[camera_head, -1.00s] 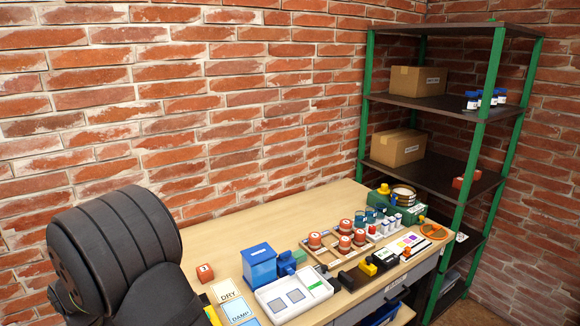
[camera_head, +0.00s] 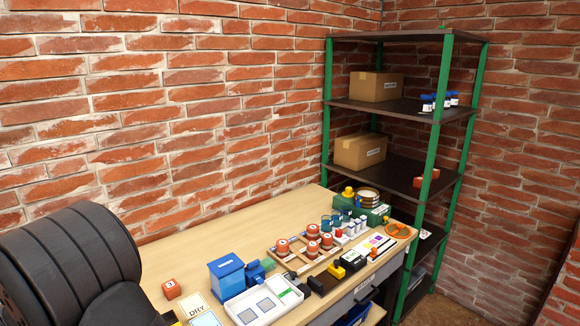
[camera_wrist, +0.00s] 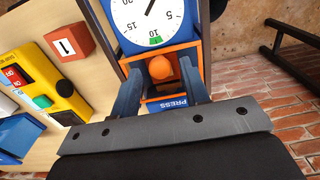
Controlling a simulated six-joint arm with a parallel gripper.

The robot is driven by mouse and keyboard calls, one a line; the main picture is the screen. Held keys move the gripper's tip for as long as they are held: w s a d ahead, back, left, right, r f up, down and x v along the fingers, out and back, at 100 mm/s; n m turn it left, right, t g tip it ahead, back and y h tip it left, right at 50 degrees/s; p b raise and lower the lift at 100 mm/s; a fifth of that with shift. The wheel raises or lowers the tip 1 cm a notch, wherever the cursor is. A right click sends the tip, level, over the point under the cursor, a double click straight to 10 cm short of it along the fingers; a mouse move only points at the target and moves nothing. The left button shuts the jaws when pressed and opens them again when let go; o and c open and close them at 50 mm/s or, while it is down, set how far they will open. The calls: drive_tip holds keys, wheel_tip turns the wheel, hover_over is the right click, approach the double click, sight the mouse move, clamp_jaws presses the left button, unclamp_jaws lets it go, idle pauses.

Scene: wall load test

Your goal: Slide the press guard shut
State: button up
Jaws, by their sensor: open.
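In the wrist view the press, labelled PRESS (camera_wrist: 168,104), is a blue body with an orange frame (camera_wrist: 182,50) and a round white dial (camera_wrist: 148,18). The press and my gripper do not show in the head view.
In the head view the bench (camera_head: 195,240) holds a blue box (camera_head: 226,278), a white tray (camera_head: 262,302) and red-topped pieces (camera_head: 312,248). A shelf (camera_head: 400,172) stands behind.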

drive_tip(key=shift+r, duration=2.95)
drive_tip(key=shift+f, duration=3.55)
drive_tip(key=shift+r, duration=0.15)
wheel_tip(320, 180, up, 7)
drive_tip(key=shift+f, duration=0.2)
wheel_tip(320, 180, down, 6)
drive_tip(key=shift+f, duration=0.15)
drive_tip(key=s+d, duration=0.6)
drive_tip(key=shift+d+f, duration=0.1)
drive_tip(key=shift+f, duration=0.15)
drive_tip(key=shift+r, duration=0.35)
